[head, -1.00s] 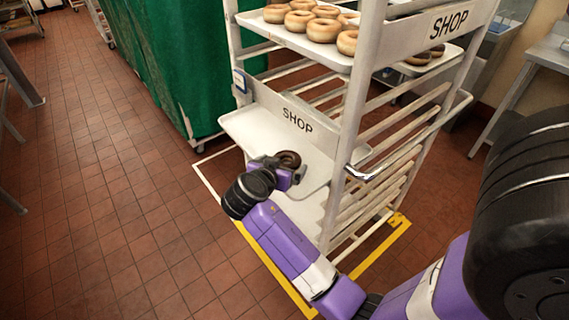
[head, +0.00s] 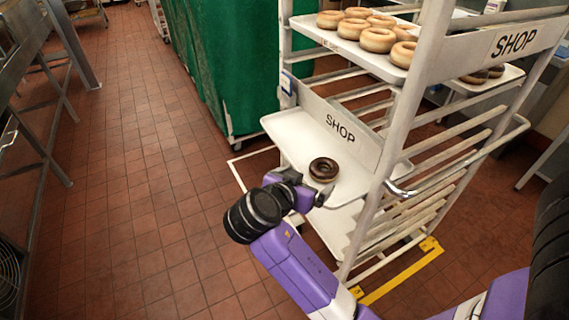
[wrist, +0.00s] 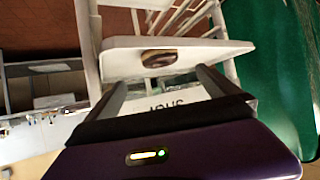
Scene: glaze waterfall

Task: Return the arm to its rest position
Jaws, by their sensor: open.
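My gripper (head: 308,186) is open and empty, at the near edge of the lower white tray (head: 290,128) in the rack. My arm is still stretched out toward the rack. A dark glazed doughnut (head: 323,169) lies on that tray, just beyond the fingers and apart from them. In the wrist view, my gripper's two fingers (wrist: 160,80) are spread wide with nothing between them. The doughnut (wrist: 160,57) shows on the tray (wrist: 115,67) beyond them.
The white rack (head: 405,110) marked SHOP stands close to my gripper. Its upper tray (head: 312,30) holds several pale doughnuts; darker ones (head: 482,75) sit behind at right. A green covered cart (head: 225,75) stands behind. The tiled floor (head: 120,200) at left is clear.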

